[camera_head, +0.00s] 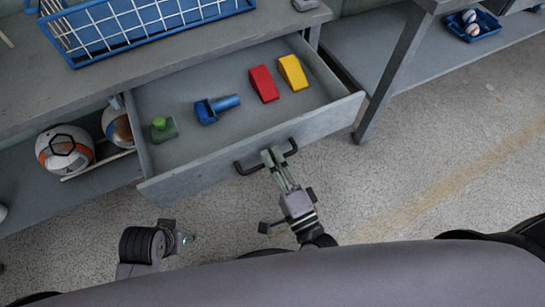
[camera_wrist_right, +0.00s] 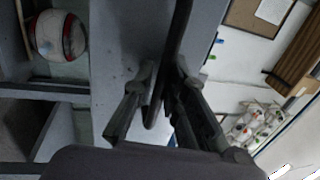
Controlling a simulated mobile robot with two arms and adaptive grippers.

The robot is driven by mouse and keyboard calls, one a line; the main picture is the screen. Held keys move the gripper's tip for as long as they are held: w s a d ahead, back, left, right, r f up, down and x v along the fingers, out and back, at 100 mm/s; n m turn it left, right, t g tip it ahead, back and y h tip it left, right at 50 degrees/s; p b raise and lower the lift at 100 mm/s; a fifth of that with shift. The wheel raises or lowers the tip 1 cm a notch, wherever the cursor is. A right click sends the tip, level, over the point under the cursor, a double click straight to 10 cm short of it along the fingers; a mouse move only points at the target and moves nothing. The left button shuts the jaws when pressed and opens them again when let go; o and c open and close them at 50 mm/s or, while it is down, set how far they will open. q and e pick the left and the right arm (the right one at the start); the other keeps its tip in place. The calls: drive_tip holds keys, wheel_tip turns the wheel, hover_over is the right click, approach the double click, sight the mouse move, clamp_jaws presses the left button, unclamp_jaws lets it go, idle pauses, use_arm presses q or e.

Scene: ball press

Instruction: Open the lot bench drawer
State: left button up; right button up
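The lot bench drawer (camera_head: 180,181) is pulled well out from under the grey bench top in the head view. Its dark bar handle (camera_head: 246,168) is on the front panel. In the right wrist view the fingers (camera_wrist_right: 160,82) lie on both sides of the dark handle bar (camera_wrist_right: 182,38). My left gripper (camera_head: 178,238) is low at the left, clear of the drawer; its finger state is unclear.
The drawer holds a red wedge (camera_head: 263,83), a yellow wedge (camera_head: 292,72), a blue piece (camera_head: 217,108) and a green piece (camera_head: 162,128). A blue wire basket (camera_head: 130,24) stands on the bench (camera_head: 200,52). Balls (camera_head: 64,150) lie on the lower shelf. Floor (camera_head: 430,160) at the right is clear.

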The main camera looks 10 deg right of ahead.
drive_tip(key=shift+o, duration=0.2)
drive_tip(key=v, duration=1.2)
idle(0.4)
